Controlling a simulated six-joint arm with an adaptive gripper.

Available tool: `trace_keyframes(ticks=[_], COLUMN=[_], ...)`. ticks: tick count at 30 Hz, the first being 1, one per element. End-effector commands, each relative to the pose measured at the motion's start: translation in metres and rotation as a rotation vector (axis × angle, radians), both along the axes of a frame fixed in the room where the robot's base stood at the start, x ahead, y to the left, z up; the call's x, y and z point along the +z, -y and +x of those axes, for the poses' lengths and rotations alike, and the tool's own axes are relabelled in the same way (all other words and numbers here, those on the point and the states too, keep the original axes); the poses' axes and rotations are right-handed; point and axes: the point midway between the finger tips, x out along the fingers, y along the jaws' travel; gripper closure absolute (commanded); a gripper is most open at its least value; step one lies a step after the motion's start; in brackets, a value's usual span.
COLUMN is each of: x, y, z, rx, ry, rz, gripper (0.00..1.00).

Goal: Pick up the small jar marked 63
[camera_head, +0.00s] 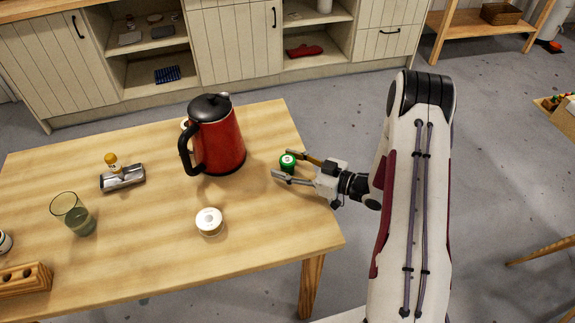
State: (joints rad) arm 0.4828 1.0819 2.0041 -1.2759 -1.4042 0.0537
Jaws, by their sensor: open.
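A small green jar (287,168) with a pale spot on its top stands near the table's right edge, beside the red kettle. Its marking is too small to read. A small white round jar (209,219) stands nearer the front of the table, and no number can be read on it either. My gripper (282,164) reaches in from the right with its two fingers spread. The green jar shows between the open fingers, apparently not clamped. I cannot tell how the fingers' height compares with the jar.
The red kettle (219,140) with black handle stands just left of my gripper. Farther left are a metal object (122,178), a glass (73,214) and a wooden block with holes (24,279). The wooden table (150,262) is clear along its front.

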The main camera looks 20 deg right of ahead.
Motion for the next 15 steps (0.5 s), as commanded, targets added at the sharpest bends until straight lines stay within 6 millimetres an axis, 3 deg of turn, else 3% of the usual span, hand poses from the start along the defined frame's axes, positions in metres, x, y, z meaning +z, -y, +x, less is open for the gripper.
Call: trace_keyframes(ticks=[4,9,15], x=[0.0000,0.0000,0.0002], y=[0.0000,0.0001,0.0000], z=[-0.0001,-0.0001,0.0000], rx=[0.000,0.000,0.000], ry=[0.000,0.000,0.001], rz=[0.000,0.000,0.001], gripper=[0.52,0.92,0.93])
